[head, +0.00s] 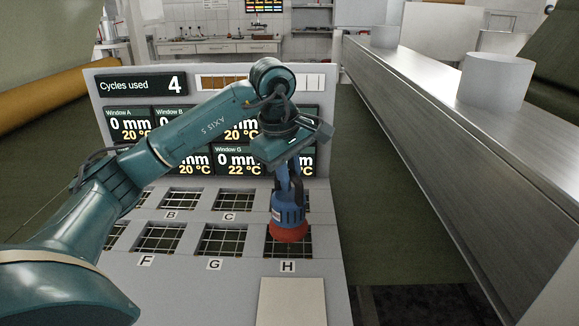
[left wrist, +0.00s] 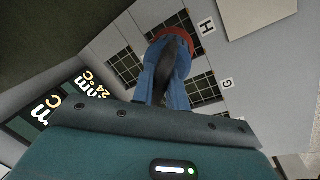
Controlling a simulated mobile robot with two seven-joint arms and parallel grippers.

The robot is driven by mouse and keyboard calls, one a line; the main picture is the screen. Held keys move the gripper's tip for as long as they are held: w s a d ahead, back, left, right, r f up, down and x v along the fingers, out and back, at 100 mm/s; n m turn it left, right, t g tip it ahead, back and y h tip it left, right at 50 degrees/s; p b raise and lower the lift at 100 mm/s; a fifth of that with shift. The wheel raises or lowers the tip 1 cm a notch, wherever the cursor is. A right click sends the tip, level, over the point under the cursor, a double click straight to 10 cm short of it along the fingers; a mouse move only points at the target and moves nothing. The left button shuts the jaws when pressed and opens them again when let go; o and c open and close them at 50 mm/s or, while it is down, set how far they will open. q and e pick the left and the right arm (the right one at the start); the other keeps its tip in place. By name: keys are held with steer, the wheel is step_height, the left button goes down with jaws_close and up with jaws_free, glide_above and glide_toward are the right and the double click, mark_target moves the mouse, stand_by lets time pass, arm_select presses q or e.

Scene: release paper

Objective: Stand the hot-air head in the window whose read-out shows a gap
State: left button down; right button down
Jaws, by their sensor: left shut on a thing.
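The hot-air head (head: 288,212) is blue with a red lower end. My left gripper (head: 291,168) is shut on its upper part. The head is roughly upright over window H (head: 271,249), its red end covering part of that grid; I cannot tell whether it touches. In the left wrist view the blue body (left wrist: 172,72) hangs beyond the gripper, red end by label H. The read-out board (head: 98,92) shows 0 mm for windows A and B. Window G's read-out (head: 232,160) shows 0 and 22 °C. My arm hides several other read-outs. My right gripper is out of view.
Other grid windows, including F (head: 159,239) and G (head: 222,241), lie on the grey deck (head: 215,300). A pale plate (head: 291,303) lies in front of H. A long metal rail (head: 440,110) runs along the right. A sign (head: 142,85) reads Cycles used 4.

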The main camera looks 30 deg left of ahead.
mark_target(290, 195)
arm_select(q)
steer(key=shift+f, duration=1.6)
steer(key=shift+f, duration=0.15)
steer(key=c, duration=1.4)
jaws_free()
